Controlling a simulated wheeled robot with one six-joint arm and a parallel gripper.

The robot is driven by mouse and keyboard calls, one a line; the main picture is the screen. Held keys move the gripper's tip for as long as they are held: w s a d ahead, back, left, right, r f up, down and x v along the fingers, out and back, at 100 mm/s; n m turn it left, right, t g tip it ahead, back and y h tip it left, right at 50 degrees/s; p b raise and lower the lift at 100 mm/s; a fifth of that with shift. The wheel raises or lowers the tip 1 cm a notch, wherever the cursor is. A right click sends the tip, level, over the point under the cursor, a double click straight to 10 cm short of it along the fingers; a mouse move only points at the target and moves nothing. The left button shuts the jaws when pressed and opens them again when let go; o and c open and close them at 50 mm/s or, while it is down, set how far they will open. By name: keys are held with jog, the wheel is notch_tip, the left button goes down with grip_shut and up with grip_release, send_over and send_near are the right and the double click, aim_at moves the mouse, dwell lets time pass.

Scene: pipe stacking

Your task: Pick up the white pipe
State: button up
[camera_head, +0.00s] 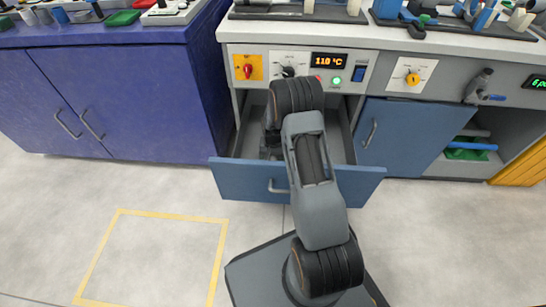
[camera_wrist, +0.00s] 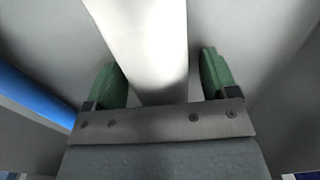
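The white pipe (camera_wrist: 143,45) shows large in the wrist view, running from the top edge down between the two green fingers of my gripper (camera_wrist: 160,80). The fingers stand apart, one on each side of the pipe, with a gap visible on both sides. The pipe's lower end is hidden behind the gripper body. In the head view my arm reaches down into the open drawer (camera_head: 227,178), and the arm hides my fingertips and the pipe there.
A blue strip (camera_wrist: 30,92) lies left of my gripper in the wrist view. The counter (camera_head: 395,38) with its control panel is above the drawer. A purple cabinet (camera_head: 130,95) stands left and a blue door (camera_head: 410,135) right. The floor at front left is clear.

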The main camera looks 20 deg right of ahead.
jog(key=c, duration=0.9)
jog(key=shift+c, duration=0.3)
jog(key=shift+r, duration=0.15)
